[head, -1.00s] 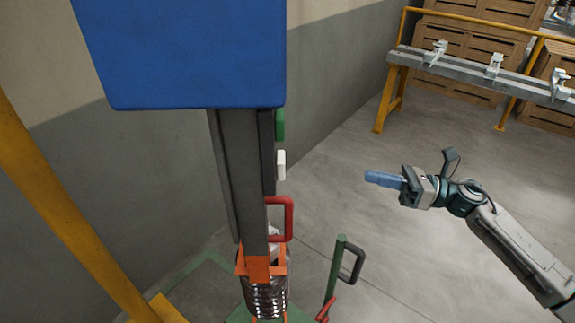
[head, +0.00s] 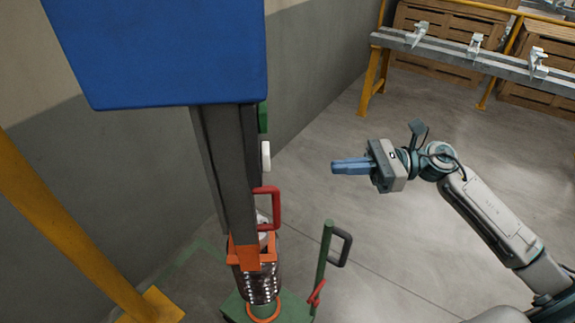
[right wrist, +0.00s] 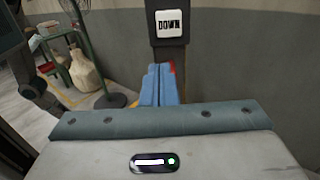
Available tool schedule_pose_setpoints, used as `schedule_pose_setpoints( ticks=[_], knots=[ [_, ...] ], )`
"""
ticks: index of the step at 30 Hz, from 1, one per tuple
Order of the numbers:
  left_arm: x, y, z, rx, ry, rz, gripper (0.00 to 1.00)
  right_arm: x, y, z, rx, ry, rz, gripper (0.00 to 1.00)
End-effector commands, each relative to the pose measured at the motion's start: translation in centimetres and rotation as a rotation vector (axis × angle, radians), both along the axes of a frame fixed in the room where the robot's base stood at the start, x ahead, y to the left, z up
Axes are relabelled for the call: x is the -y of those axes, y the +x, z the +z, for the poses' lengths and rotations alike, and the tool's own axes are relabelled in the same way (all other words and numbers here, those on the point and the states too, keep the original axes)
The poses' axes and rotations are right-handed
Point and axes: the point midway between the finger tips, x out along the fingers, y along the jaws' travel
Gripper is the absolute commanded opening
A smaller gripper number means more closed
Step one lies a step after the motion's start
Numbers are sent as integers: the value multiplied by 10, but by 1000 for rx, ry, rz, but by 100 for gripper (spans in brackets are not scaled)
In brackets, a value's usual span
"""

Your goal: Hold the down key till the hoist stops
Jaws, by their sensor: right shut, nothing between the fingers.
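The white down key (head: 266,155), marked DOWN in the right wrist view (right wrist: 168,24), sits on the side of the hoist's dark grey column (head: 231,175). A green key (head: 262,117) is above it, just below the blue box (head: 165,50) at the column's top. My right gripper (head: 335,166), with blue fingers, is shut and empty. It points left at the column, with a clear gap between its tips and the key. In the right wrist view the fingertips (right wrist: 158,68) show below the key. My left gripper is not in view.
A red handle (head: 276,207) juts from the column below the keys. An orange bracket (head: 253,252) is by a shiny perforated drum (head: 258,284). A green post with a black handle (head: 342,247) stands right of it. A yellow post (head: 60,220) is at left; floor at right is open.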

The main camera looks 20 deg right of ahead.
Motion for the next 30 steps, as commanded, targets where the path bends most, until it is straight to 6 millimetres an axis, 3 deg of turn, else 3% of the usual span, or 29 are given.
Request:
schedule_pose_setpoints(
  ticks=[30],
  knots=[
    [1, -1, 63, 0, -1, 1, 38, -104, 26, 3, -1, 3, 0, 0]
  ],
)
